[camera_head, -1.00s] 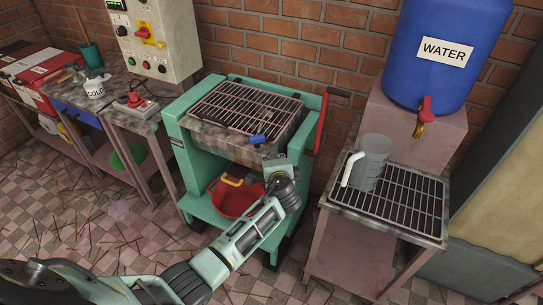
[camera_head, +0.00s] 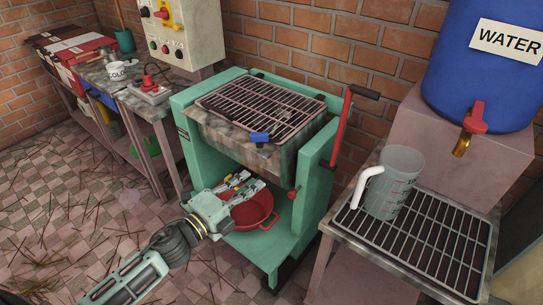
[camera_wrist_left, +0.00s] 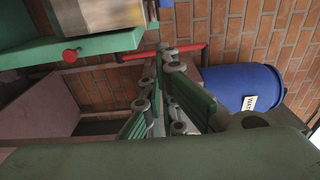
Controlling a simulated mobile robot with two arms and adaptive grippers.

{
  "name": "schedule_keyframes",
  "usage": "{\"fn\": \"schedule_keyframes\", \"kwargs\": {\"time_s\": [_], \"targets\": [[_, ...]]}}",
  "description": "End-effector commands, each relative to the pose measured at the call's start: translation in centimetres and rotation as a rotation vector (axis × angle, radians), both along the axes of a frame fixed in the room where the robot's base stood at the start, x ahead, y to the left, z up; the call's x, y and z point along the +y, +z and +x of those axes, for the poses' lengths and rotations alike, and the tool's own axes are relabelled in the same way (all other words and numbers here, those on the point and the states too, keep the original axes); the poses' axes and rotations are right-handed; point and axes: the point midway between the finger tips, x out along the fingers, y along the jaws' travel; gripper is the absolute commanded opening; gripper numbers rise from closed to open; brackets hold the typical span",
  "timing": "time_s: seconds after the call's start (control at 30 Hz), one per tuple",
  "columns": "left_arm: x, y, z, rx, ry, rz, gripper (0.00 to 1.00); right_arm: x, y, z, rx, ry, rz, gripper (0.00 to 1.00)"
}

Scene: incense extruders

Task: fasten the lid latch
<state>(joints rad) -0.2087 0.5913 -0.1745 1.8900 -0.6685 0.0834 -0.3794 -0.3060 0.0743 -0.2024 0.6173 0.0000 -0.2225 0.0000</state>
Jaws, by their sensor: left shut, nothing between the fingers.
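The green machine (camera_head: 175,105) has a barred grid lid (camera_head: 262,104) lying flat over its stone-like trough. A small blue latch piece (camera_head: 260,137) sits at the lid's front edge; I cannot tell whether it is fastened. My left gripper (camera_head: 251,181) is shut and empty in front of the machine, below the latch and apart from it, over the red basin. In the left wrist view its closed fingers (camera_wrist_left: 163,55) point toward the brick wall. The latch cannot be made out there. My right gripper is not in view.
A red crank lever (camera_head: 341,128) stands on the machine's right side, with a red knob (camera_head: 292,194) below. The red basin (camera_head: 256,212) stands on the lower shelf. A jug (camera_head: 400,180) stands on the grated table at right, beside the blue water barrel (camera_head: 485,65).

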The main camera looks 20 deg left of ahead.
Motion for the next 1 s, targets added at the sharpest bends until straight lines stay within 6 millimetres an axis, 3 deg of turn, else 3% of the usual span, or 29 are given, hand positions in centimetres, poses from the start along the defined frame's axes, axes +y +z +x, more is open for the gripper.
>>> {"fn": "schedule_keyframes", "kwargs": {"time_s": [0.33, 0.8, 1.0], "targets": [[-0.5, 0.2, 1.5, -0.001, 0.003, -0.003, 0.0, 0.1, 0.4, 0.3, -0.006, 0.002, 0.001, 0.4], [-3.9, 0.3, 9.9, -0.002, 0.004, -0.001, 0.0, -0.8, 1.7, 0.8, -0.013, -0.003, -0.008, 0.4], [-2.6, 0.0, 12.2, 0.001, 0.004, 0.0, 0.0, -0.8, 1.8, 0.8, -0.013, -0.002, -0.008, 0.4]]}}
